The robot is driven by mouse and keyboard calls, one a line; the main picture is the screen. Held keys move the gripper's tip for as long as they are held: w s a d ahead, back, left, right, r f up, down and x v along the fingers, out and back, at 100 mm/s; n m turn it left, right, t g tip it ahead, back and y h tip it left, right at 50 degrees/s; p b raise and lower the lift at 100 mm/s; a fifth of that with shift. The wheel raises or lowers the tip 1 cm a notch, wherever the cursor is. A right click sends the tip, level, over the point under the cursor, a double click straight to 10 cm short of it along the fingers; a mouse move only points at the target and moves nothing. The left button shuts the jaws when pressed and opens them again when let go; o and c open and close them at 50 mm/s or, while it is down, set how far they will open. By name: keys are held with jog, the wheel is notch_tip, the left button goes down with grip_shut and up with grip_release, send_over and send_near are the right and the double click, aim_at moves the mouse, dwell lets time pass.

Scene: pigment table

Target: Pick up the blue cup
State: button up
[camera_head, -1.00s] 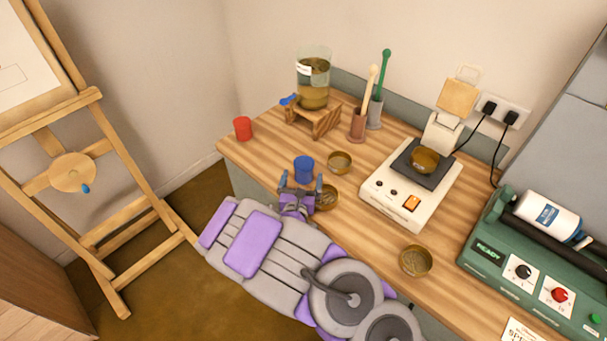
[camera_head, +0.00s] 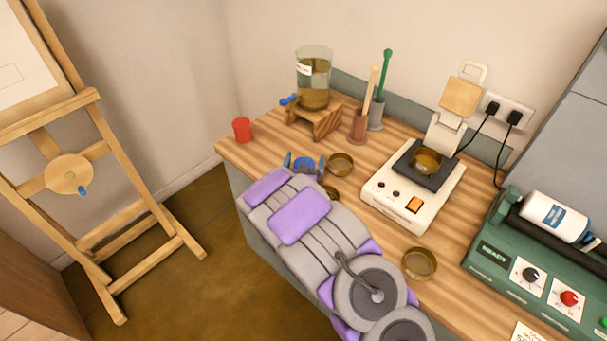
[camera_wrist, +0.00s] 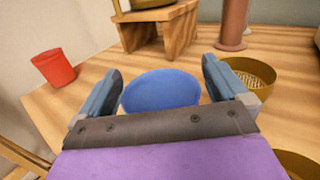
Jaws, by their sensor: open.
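The blue cup (camera_head: 304,164) stands on the wooden table, mostly hidden behind my arm in the head view. In the wrist view the blue cup (camera_wrist: 161,90) sits between the two fingers, its lower part hidden by the gripper body. My gripper (camera_head: 305,163) is open, with one finger on each side of the cup. In the wrist view my gripper (camera_wrist: 165,84) shows a small gap between the cup and each finger.
A red cup (camera_head: 242,130) stands at the table's left corner. Brass bowls (camera_head: 341,164) lie close right of the gripper. A wooden stand (camera_head: 314,121) with a glass tank is behind. A hot plate (camera_head: 412,190) and green roller machine (camera_head: 540,262) are at right.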

jog(key=shift+c, duration=0.5)
jog(key=c, duration=1)
jog(key=shift+o, duration=0.2)
